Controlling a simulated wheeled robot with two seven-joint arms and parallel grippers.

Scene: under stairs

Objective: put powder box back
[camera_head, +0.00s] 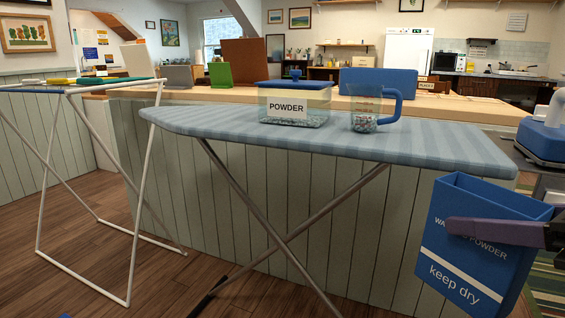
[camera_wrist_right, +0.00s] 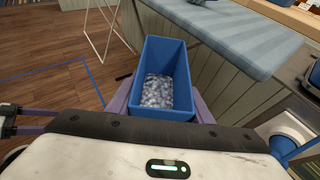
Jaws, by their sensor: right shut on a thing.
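The powder box (camera_head: 468,245) is a blue, open-topped box with white lettering, "keep dry" legible. It is tilted in the head view, at the lower right, beside the ironing board's right end. My right gripper (camera_head: 500,232) is shut on it, one dark purple finger across its lettered face. The right wrist view shows the box (camera_wrist_right: 160,112) from above, between the purple fingers, with bluish-white granules inside. At that view's left edge, my left gripper (camera_wrist_right: 50,120) shows two purple fingers apart, with nothing visible between them; their ends are partly hidden.
The striped ironing board (camera_head: 200,122) carries a clear container (camera_head: 296,103) labelled POWDER with a blue lid, and a measuring cup (camera_head: 364,107) with granules. A white drying rack (camera_head: 135,230) stands left. A blue appliance (camera_head: 543,138) is at the right edge. Wooden floor lies open at lower left.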

